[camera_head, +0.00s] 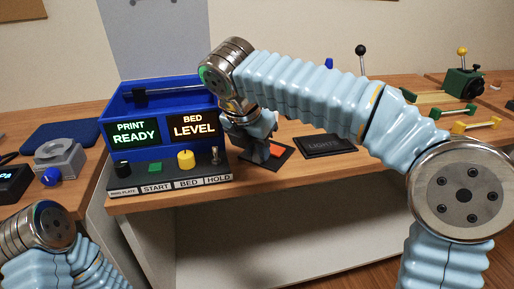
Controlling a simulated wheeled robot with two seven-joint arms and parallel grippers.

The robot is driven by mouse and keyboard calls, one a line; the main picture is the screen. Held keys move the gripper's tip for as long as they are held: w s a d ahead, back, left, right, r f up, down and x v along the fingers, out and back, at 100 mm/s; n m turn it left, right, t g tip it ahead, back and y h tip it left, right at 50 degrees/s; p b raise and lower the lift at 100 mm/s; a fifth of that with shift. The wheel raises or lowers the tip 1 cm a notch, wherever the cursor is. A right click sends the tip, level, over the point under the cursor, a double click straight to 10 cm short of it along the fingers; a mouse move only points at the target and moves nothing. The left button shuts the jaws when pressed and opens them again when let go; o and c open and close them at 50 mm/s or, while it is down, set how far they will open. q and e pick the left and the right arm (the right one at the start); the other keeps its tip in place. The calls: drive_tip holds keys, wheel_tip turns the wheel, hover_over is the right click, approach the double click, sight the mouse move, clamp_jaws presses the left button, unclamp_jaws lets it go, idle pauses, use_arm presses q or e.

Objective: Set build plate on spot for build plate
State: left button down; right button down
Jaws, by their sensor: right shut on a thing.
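My right gripper (262,152) points down just right of the blue printer-like unit, low over a dark square pad (262,170) on the wooden bench. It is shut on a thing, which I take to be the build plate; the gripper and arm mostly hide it. A small orange patch (277,151) shows beside the fingers; I cannot tell whether it belongs to the held thing or the pad. I cannot tell whether the held thing touches the pad. My left gripper is out of view; only part of my left arm shows at the lower left.
The blue unit (150,92) has lit screens and a front control panel (172,180) with a yellow knob. A black "LIGHTS" plate (329,145) lies to the right. A dark blue mat (62,134) and grey part (60,158) lie left. A green lever device (463,82) stands far right.

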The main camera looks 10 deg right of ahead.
drive_tip(key=c, duration=1)
unclamp_jaws()
drive_tip(key=shift+f, duration=0.1)
drive_tip(key=shift+o, duration=0.2)
drive_tip(key=p+v, duration=0.2)
drive_tip(key=v, duration=1)
drive_tip(key=shift+p, duration=0.35)
